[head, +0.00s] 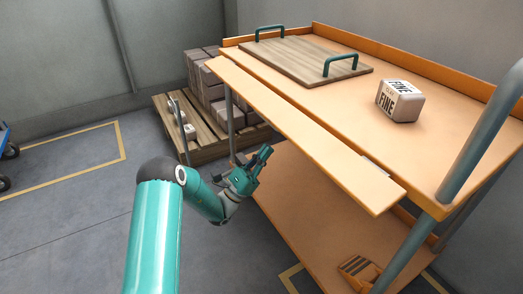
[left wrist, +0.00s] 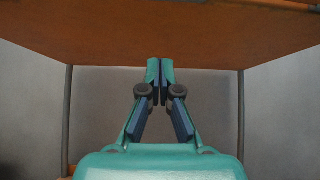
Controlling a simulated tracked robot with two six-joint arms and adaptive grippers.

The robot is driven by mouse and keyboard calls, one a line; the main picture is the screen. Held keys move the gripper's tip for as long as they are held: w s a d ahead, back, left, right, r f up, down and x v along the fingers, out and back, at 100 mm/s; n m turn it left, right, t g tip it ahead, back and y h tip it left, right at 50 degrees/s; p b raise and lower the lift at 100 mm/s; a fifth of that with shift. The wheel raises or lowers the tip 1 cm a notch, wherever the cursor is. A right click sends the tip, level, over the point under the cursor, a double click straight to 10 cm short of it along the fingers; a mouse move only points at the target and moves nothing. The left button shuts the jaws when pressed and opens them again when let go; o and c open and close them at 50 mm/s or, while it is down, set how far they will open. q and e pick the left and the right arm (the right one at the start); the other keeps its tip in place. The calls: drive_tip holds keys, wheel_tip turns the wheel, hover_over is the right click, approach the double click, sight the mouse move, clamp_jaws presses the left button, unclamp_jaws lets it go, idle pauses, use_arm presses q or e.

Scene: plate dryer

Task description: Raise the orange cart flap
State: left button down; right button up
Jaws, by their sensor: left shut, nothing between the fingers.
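The orange cart flap (head: 310,136) is a long flat panel along the near side of the orange cart's top (head: 430,145). In the head view it lies roughly level, with a narrow gap between it and the top. My left gripper (head: 262,158) is below the flap's outer edge, near its left half, apart from it in the picture. It is shut and empty. In the left wrist view the shut fingertips (left wrist: 160,64) point up toward an orange underside (left wrist: 160,35); contact cannot be told. My right gripper is not in view.
A wooden board with two green handles (head: 300,62) and a white box marked FINE (head: 400,101) are on the cart top. The lower shelf (head: 310,205) holds a small orange item (head: 358,271). A pallet with boxes (head: 205,125) stands behind.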

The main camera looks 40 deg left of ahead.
sight(270, 111)
use_arm(q)
wheel_tip(270, 111, up, 7)
drive_tip(key=w+p, duration=0.1)
drive_tip(key=shift+w+d+r, duration=0.2)
drive_tip(key=shift+w+d, duration=0.1)
drive_tip(key=shift+d, duration=0.1)
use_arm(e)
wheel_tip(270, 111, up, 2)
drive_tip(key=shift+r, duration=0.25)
use_arm(q)
drive_tip(key=shift+p, duration=0.35)
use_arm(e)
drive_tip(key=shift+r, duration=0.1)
